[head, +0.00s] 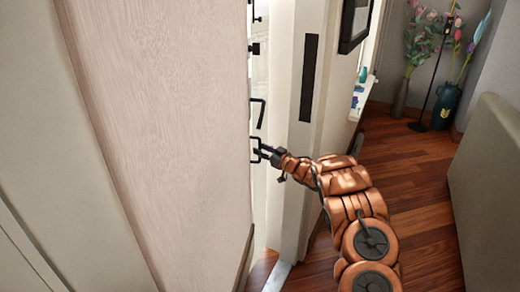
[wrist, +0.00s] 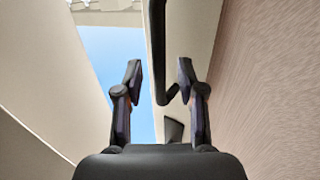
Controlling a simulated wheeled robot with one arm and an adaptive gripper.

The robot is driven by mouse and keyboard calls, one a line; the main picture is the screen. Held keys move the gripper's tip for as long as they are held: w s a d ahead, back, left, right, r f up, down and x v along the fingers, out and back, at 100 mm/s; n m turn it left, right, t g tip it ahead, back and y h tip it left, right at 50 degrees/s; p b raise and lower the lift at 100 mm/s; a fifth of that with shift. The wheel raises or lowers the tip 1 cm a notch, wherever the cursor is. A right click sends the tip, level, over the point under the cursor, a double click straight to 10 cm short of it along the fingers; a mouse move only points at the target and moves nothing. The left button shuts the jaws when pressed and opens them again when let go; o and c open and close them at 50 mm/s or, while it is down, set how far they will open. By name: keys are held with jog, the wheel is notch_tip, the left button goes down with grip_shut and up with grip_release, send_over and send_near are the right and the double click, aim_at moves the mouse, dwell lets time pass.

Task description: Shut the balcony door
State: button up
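The balcony door (head: 160,130) is a pale pinkish wood panel, standing ajar at the left of the head view. In the wrist view its broad face (wrist: 275,90) fills the right side. A black bar handle (head: 262,112) sits by its free edge and also shows in the wrist view (wrist: 158,50). My gripper (head: 257,150) is just below the handle in the head view. In the wrist view my gripper (wrist: 160,78) is open, with the handle's lower end between the finger directions. Whether the fingers touch it I cannot tell. Nothing is held.
A white door frame (head: 295,130) with a dark strike plate (head: 309,77) stands right of the gap. Behind it are flower vases (head: 445,105) and a grey-green piece of furniture (head: 490,170). Wooden floor (head: 410,180) lies open between them. Blue sky (wrist: 125,70) shows through the gap.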

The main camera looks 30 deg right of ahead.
jog(key=shift+x, duration=0.8)
grip_shut()
